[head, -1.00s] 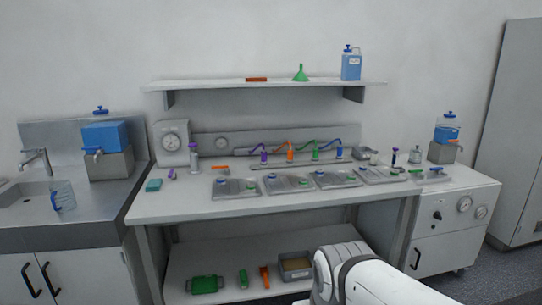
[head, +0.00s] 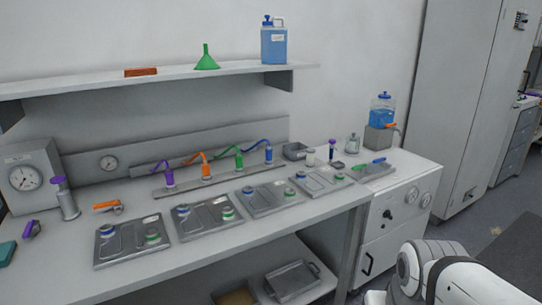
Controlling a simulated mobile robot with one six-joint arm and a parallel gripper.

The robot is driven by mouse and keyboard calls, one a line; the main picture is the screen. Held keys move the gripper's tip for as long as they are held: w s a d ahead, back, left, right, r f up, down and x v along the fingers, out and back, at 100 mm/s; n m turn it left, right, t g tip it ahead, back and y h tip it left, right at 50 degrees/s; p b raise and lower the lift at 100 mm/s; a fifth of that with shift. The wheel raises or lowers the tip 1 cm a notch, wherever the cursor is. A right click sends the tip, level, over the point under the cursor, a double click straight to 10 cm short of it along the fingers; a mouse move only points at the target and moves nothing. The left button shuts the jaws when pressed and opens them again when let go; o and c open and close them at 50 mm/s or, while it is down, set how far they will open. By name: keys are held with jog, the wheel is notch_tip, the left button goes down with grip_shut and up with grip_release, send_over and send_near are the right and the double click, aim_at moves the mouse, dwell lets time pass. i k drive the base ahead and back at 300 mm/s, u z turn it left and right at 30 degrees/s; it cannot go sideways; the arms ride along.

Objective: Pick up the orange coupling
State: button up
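An orange coupling (head: 207,169) with an orange hose stands upright on the grey rail (head: 222,181) at the back of the bench. It is between a purple coupling (head: 168,176) on its left and a green one (head: 239,160) on its right. A blue coupling (head: 268,153) stands at the right end of the row. A separate orange-handled piece (head: 107,206) lies on the bench further left. My white arm shows at the lower right, well away from the couplings; my gripper is not in view.
Several grey plates with round caps, such as the leftmost plate (head: 132,241), lie in front of the rail. A shelf (head: 165,79) holding a green funnel (head: 207,58) and a blue jug (head: 274,43) hangs above. A grey cabinet (head: 478,110) stands at the right.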

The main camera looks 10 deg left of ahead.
aim_at(205, 165)
jog(key=z, duration=0.05)
jog(key=i, duration=1.4)
jog(key=u, duration=0.85)
jog(key=i, duration=0.55)
jog(key=u, duration=0.35)
jog(key=k, duration=0.9)
jog(key=u, duration=0.15)
jog(key=i, duration=0.9)
jog(key=z, duration=0.05)
